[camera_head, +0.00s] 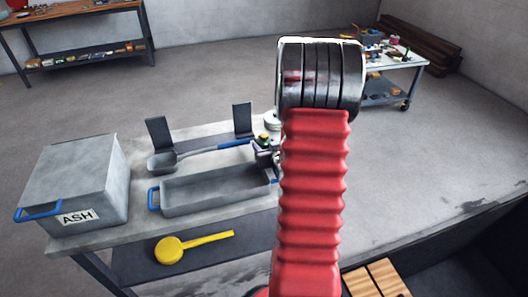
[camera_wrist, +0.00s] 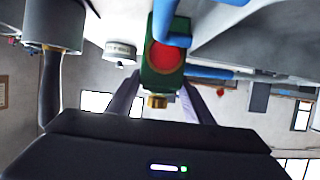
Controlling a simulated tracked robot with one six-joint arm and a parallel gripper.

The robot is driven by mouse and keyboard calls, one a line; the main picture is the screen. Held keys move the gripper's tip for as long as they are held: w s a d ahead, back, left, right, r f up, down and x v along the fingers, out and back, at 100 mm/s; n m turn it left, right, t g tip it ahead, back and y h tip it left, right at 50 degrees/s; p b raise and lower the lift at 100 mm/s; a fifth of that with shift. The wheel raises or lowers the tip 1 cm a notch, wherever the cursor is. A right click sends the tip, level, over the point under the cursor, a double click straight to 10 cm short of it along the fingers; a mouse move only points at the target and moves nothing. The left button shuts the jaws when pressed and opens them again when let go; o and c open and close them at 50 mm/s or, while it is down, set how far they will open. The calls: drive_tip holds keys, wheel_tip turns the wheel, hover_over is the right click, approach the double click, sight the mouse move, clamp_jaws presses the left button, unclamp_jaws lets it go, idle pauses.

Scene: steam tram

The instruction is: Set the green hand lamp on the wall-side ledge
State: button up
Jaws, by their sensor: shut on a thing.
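The green hand lamp (camera_wrist: 150,82) has a red lens and a brass-coloured fitting at its lower end in the wrist view. My gripper (camera_wrist: 160,90) is shut on it, with one dark finger on each side. In the head view a small green part of the lamp (camera_head: 262,137) shows at the right end of the grey bench (camera_head: 210,135). My gripper (camera_head: 264,156) is there too, partly hidden behind my red arm. Whether the lamp touches the bench is unclear. I cannot make out which surface is the wall-side ledge.
A grey tray (camera_head: 205,192) with blue handles, a blue-handled shovel (camera_head: 165,160) and an ASH box (camera_head: 75,185) are on the bench. A white canister (camera_head: 271,119) stands close behind the lamp. A yellow ladle (camera_head: 170,250) lies on the lower dark shelf.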

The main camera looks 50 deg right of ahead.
drive_tip(key=c, duration=0.7)
drive_tip(key=shift+o, duration=0.2)
drive_tip(key=shift+r, duration=0.1)
drive_tip(key=shift+r, duration=0.1)
wheel_tip(320, 180, up, 10)
idle(0.6)
